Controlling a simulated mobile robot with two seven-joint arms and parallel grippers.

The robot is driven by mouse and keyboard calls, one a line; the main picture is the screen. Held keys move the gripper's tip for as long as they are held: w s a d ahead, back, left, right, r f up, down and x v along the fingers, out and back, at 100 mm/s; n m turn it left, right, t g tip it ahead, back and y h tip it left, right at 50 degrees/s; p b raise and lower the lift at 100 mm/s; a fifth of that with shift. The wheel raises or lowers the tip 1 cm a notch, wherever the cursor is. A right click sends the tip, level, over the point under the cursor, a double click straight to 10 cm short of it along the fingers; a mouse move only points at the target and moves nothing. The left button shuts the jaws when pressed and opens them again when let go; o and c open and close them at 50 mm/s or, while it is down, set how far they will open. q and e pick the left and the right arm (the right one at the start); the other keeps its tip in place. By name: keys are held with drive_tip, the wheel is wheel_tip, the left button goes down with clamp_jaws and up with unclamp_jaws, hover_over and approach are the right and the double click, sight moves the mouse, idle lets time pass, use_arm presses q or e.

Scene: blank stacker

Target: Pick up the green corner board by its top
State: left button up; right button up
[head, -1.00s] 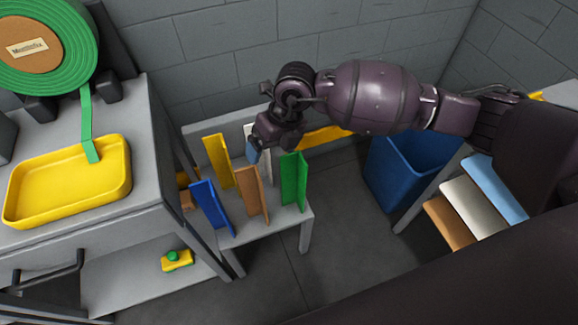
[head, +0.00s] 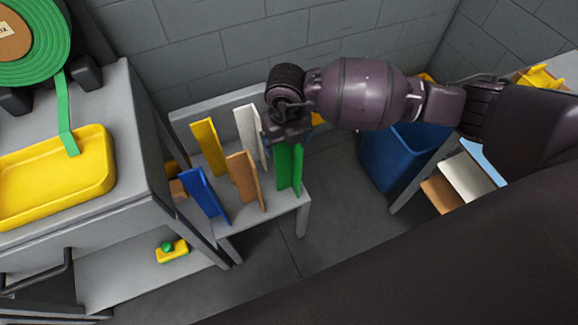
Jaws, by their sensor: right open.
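The green corner board (head: 290,172) stands upright at the right end of a low grey bench (head: 262,222). My right gripper (head: 283,138) is over its top, reaching in from the right, and covers the board's upper edge. The gripper is open; whether its fingers straddle or touch the board cannot be told from this view. My left gripper is not in view.
A white board (head: 250,132), a yellow board (head: 208,147), an orange-brown board (head: 245,182) and a blue board (head: 204,195) stand left of the green one. A blue bin (head: 400,160) is to the right. A yellow tray (head: 100,200) sits on the left counter.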

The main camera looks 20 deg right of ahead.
drive_tip(key=b, duration=0.2)
hover_over(288, 160)
drive_tip(key=s, duration=0.2)
wheel_tip(288, 160, down, 5)
drive_tip(key=shift+w+a+r, duration=0.15)
drive_tip(key=shift+w+a, duration=0.05)
drive_tip(key=shift+a, duration=0.2)
drive_tip(key=c, duration=1)
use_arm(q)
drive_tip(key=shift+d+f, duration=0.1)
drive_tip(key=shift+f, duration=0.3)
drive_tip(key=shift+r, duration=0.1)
use_arm(e)
drive_tip(key=shift+r, duration=0.1)
